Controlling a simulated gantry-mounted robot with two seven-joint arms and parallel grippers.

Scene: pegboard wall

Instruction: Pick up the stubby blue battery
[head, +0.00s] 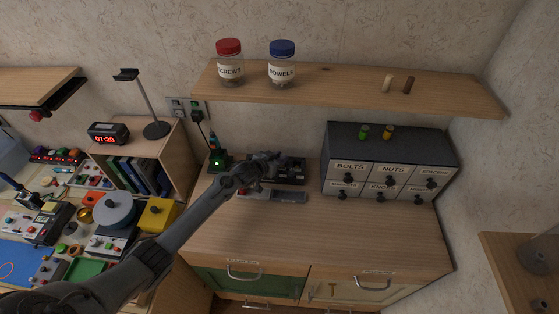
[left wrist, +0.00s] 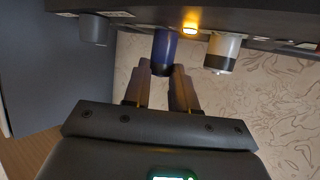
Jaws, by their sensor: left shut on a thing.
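In the left wrist view the stubby blue battery (left wrist: 163,52) has its upper end against a dark housing (left wrist: 250,28). The two fingers of my left gripper (left wrist: 162,82) are shut on the battery's lower end. In the head view my left gripper (head: 274,163) is over the black device (head: 292,174) on the wooden counter, and the battery cannot be made out there. My right gripper is not in view.
An orange light (left wrist: 189,29) glows beside the battery. A green-lit device (head: 218,163) stands left of my gripper. A labelled drawer cabinet (head: 390,148) is to the right. A shelf (head: 340,91) with two jars hangs above. The counter front (head: 320,232) is clear.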

